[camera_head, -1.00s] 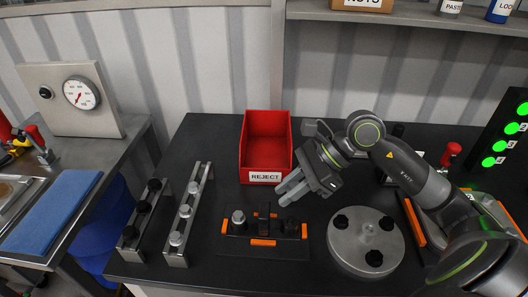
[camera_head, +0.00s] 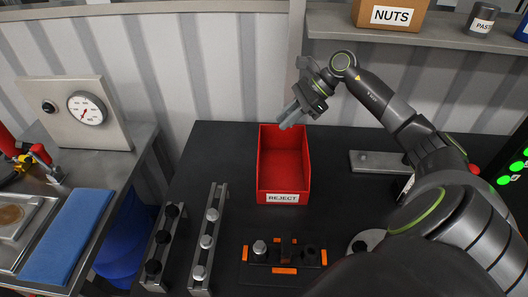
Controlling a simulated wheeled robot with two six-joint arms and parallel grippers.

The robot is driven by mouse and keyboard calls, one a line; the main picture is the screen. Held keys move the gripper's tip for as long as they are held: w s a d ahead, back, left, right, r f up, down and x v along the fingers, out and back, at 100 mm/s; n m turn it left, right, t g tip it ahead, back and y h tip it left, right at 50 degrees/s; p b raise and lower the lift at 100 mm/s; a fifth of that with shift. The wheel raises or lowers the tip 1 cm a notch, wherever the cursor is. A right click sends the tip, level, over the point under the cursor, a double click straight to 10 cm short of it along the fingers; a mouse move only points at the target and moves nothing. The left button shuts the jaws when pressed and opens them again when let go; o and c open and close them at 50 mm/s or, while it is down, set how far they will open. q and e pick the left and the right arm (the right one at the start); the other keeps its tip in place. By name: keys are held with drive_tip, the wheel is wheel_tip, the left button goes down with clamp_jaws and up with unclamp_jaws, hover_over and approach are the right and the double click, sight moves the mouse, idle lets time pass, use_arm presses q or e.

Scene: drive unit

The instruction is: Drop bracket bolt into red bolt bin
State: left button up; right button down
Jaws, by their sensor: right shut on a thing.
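The red bin (camera_head: 284,168), labelled REJECT, stands on the black bench and looks empty inside. My right gripper (camera_head: 285,122) is above the bin's back edge, with its fingers pointing down and to the left. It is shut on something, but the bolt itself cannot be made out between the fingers. My left gripper is not in view.
A black fixture with orange pads (camera_head: 285,255) holds a silver bolt head in front of the bin. Two racks, one with silver bolts (camera_head: 207,240) and one with black ones (camera_head: 161,245), stand to the left. A NUTS box (camera_head: 390,15) sits on the shelf above.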

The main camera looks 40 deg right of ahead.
drive_tip(key=shift+w+d+f+b, duration=0.1)
drive_tip(key=shift+f+b, duration=0.05)
drive_tip(key=shift+f, duration=0.8)
drive_tip(key=shift+w+d+f+b, duration=0.1)
drive_tip(key=shift+w+f, duration=0.05)
drive_tip(key=shift+f, duration=0.75)
drive_tip(key=shift+w+d+f+b, duration=0.1)
drive_tip(key=shift+f+b, duration=0.05)
drive_tip(key=shift+f, duration=0.8)
drive_tip(key=c, duration=1.2)
unclamp_jaws()
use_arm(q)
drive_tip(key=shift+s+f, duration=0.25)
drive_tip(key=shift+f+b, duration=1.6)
use_arm(e)
drive_tip(key=shift+v, duration=3.8)
